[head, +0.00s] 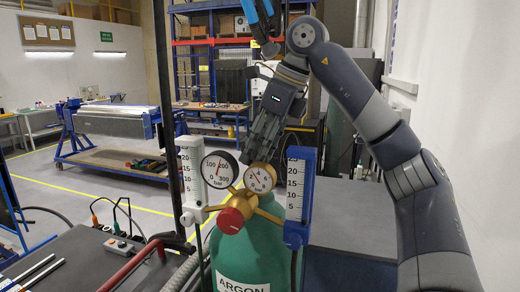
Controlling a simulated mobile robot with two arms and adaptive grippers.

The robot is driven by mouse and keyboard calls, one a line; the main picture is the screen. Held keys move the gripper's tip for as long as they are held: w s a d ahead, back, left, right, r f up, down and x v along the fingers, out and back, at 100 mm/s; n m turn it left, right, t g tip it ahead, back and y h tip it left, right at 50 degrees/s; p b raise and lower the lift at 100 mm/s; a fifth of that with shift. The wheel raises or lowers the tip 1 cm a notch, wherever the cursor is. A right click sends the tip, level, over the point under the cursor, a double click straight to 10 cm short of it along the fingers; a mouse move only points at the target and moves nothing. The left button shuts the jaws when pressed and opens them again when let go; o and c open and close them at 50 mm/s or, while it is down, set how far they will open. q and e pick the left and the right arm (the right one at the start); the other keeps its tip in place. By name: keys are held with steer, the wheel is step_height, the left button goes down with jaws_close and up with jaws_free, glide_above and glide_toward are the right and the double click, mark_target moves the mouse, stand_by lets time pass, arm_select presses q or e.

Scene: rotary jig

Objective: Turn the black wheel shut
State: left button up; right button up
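A green gas cylinder (262,246) labelled ARGON stands in the front centre. On top of it is a brass regulator (267,211) with a red knob (231,220) facing me. I cannot make out a black wheel; the gauges and my gripper cover the area behind the regulator. My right gripper (262,150) comes down from above, its dark fingers pointing downward just above and behind the right gauge. Its fingertips are partly hidden, so whether it is open, shut or touching anything does not show. My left gripper is not in view.
Two round gauges (219,169) and two upright flow tubes, one white (192,180) and one blue-framed (299,190), crowd the regulator. A dark bench (75,262) with a red handle (130,266) is front left.

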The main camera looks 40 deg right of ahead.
steer(key=shift+m, duration=0.3)
steer(key=m+h, duration=0.1)
steer(key=m, duration=0.1)
steer(key=m+h, duration=0.1)
steer(key=m, duration=0.3)
steer(key=shift+a+h, duration=0.3)
steer(key=shift+h, duration=0.1)
steer(key=m, duration=0.2)
steer(key=m+h, duration=0.1)
steer(key=m, duration=0.1)
steer(key=m+h, duration=0.1)
steer(key=m, duration=0.1)
steer(key=shift+a+m+g, duration=0.25)
steer(key=shift+m+g, duration=0.05)
steer(key=shift+g, duration=0.1)
steer(key=m, duration=0.2)
steer(key=m+g+h, duration=0.1)
steer(key=m, duration=0.1)
steer(key=m+g, duration=0.1)
steer(key=m, duration=0.1)
steer(key=shift+w+a+h, duration=0.15)
steer(key=shift+w+h, duration=0.15)
steer(key=m, duration=0.2)
steer(key=m+g, duration=0.1)
steer(key=m, duration=0.1)
steer(key=m+g, duration=0.1)
steer(key=shift+w+m, duration=0.25)
steer(key=shift+m, duration=0.15)
steer(key=o, duration=1)
steer(key=shift+o, duration=0.2)
